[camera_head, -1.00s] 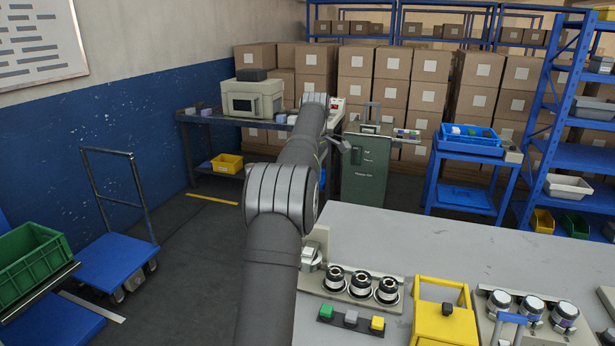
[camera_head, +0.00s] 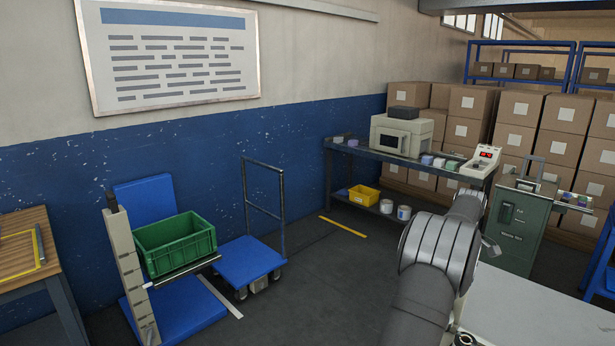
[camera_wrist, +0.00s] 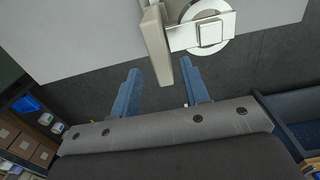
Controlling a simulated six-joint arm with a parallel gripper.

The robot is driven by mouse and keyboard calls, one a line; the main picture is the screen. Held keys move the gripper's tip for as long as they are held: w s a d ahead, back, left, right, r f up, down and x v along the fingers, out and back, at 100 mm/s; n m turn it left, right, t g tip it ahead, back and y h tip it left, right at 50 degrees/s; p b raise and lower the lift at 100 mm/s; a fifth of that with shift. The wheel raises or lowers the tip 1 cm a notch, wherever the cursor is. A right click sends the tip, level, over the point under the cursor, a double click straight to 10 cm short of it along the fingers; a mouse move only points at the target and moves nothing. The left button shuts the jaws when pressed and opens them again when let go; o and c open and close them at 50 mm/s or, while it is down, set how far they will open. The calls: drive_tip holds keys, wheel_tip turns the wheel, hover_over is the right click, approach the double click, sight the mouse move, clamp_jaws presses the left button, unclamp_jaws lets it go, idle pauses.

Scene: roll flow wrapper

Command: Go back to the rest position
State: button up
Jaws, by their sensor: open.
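In the head view my arm reaches up from the lower right, and the gripper itself cannot be made out there.
A pale grey tabletop (camera_head: 535,310) lies at lower right. A blue trolley (camera_head: 250,262) and green crate (camera_head: 175,242) are at left. The floor between is mostly clear.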

wheel_tip(320, 180, down, 5)
drive_tip(key=shift+d+r, duration=0.1)
drive_tip(key=shift+s, duration=0.1)
idle(0.4)
wheel_tip(320, 180, up, 17)
drive_tip(key=f, duration=1.7)
drive_tip(key=shift+s+d+f, duration=0.1)
drive_tip(key=shift+s+d, duration=0.15)
drive_tip(key=s+d, duration=1.7)
wheel_tip(320, 180, up, 13)
drive_tip(key=shift+r, duration=0.2)
